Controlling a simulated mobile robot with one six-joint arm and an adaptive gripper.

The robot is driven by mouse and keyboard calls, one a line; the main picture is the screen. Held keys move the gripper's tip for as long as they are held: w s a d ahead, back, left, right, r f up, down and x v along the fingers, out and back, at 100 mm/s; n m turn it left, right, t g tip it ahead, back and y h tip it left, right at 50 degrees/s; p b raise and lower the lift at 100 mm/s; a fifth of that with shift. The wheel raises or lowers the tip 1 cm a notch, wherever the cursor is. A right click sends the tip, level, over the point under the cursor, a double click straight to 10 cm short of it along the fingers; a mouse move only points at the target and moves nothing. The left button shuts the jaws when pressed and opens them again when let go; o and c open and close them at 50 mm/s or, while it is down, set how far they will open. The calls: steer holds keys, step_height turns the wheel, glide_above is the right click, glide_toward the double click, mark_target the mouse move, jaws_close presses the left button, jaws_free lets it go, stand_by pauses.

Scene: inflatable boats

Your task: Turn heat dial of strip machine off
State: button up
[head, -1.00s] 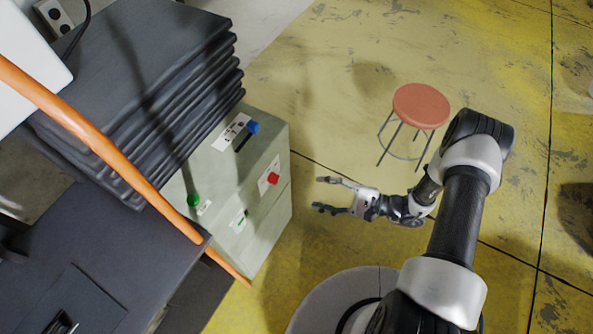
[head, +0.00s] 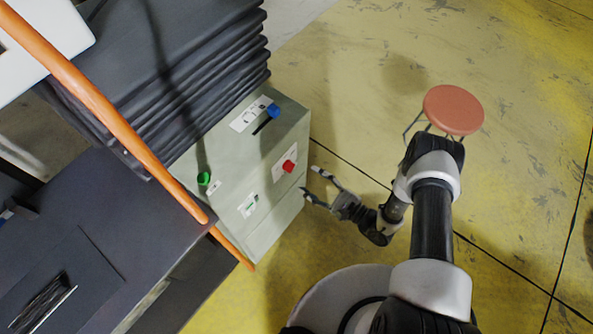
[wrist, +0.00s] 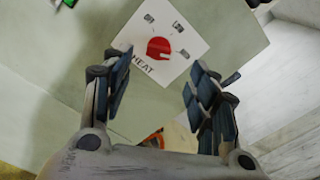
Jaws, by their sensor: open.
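The strip machine (head: 235,222) is a pale green cabinet left of centre in the head view. Its heat dial (head: 289,166) is a red knob on a white label on the face toward my gripper. In the wrist view the red dial (wrist: 159,50) sits on a white plate marked HEAT, with several dark marks around it. My gripper (head: 310,183) is open and empty, just right of the machine. In the wrist view my gripper (wrist: 155,85) has its fingers on either side below the dial, apart from it. Which mark the dial points to is unclear.
An orange bar (head: 100,105) crosses in front of dark stacked sheets (head: 205,60). A red stool (head: 453,109) stands right. The yellow floor (head: 360,110) between is clear.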

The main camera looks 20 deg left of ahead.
mark_target(293, 168)
steer(key=b+x, duration=0.1)
steer(key=x, duration=0.6)
steer(key=shift+c, duration=0.5)
steer(key=c, duration=1)
